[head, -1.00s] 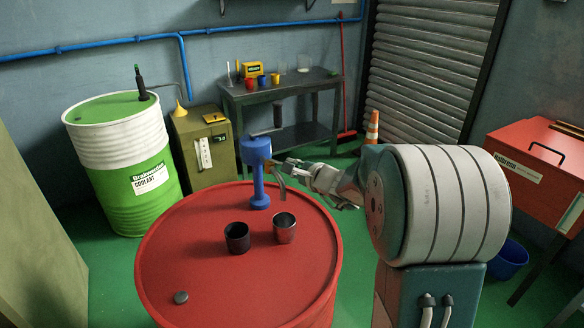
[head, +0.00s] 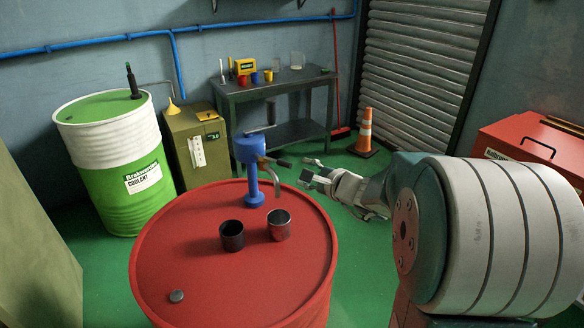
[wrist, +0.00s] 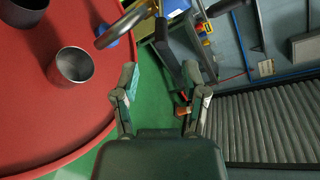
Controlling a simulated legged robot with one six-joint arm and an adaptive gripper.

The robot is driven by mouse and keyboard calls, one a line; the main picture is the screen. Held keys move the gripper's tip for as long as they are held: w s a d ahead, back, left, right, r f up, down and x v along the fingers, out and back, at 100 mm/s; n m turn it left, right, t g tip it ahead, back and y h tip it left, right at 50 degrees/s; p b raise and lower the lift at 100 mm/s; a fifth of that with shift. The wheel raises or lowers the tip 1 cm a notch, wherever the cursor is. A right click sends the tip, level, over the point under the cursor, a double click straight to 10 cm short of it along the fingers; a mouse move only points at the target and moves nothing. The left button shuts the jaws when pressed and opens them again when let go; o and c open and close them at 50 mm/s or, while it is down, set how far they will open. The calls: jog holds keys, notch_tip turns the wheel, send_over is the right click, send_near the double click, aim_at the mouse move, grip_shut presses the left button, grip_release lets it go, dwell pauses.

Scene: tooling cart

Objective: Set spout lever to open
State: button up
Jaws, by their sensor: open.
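A blue pump (head: 249,151) stands upright on the red drum (head: 190,280). Its curved metal spout (head: 275,181) bends down on the right side, and shows in the wrist view (wrist: 122,24). A dark-handled spout lever (head: 283,162) sticks out to the right from a brass-coloured fitting. In the wrist view the dark handle (wrist: 168,48) appears between and ahead of my fingers. My gripper (head: 307,171) is open and empty, just right of the lever's end and apart from it in the head view. The wrist view shows its two spread fingers (wrist: 161,76).
A black cup (head: 232,237) and a metal cup (head: 279,225) stand on the drum near the spout. A grey cap (head: 177,296) lies at its front. A dark bench (head: 280,90) is behind, and a traffic cone (head: 366,132) stands on open green floor.

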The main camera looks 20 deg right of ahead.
aim_at(277, 162)
jog(key=shift+v, duration=1.85)
jog(key=shift+w+f, duration=0.1)
jog(key=c, duration=0.7)
jog(key=w+d+f+n, duration=0.1)
jog(key=w+d+n+t, duration=0.1)
jog(key=d, duration=0.1)
jog(key=w+d+f+n, duration=0.1)
jog(key=shift+w+d+f+n+t, duration=0.1)
jog(key=shift+d+f+n+t, duration=0.2)
jog(key=shift+d+n, duration=0.1)
grip_shut()
jog(key=w+a, duration=0.6)
jog(key=w, duration=0.1)
